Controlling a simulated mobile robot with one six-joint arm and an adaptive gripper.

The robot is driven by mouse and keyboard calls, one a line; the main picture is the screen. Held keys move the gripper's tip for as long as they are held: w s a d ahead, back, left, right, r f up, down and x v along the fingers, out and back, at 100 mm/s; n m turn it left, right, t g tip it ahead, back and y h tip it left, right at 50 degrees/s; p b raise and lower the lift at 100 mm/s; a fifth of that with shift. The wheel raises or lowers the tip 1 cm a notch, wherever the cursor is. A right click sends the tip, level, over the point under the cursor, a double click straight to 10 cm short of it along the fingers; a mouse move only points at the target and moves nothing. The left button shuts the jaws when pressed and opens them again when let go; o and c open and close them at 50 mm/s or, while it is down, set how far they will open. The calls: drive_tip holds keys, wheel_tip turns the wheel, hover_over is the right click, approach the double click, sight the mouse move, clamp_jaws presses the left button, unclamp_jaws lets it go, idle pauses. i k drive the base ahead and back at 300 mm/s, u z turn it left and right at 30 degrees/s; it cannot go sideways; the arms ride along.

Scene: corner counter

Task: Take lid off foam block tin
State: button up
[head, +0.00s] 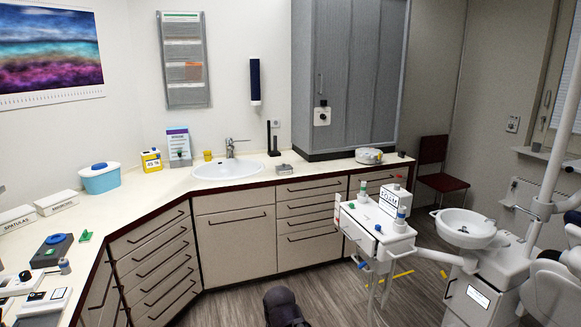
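A white box-shaped tin (392,202) with a dark-lettered label that appears to read "FOAM" stands on the white dental unit's tray top at the right of the head view. Its lid (397,189) appears to be on, with a small dark knob on top. The inside is hidden. A dark rounded part of my arm shows at the bottom middle edge, well in front of the unit and apart from the tin. My gripper's fingers are not in view.
Small bottles with blue and green parts stand around the tin on the unit (370,222). A spittoon bowl (468,228) is to its right. The corner counter (140,192) holds a sink, boxes and a blue tub (100,180). The floor (250,300) before the drawers is clear.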

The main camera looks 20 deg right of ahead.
sight(284, 166)
drive_tip(key=z, duration=0.4)
drive_tip(key=i, duration=0.75)
drive_tip(key=z, duration=0.4)
drive_tip(key=i, duration=1.7)
drive_tip(key=u, duration=0.45)
drive_tip(key=i, duration=1)
drive_tip(key=u, duration=0.4)
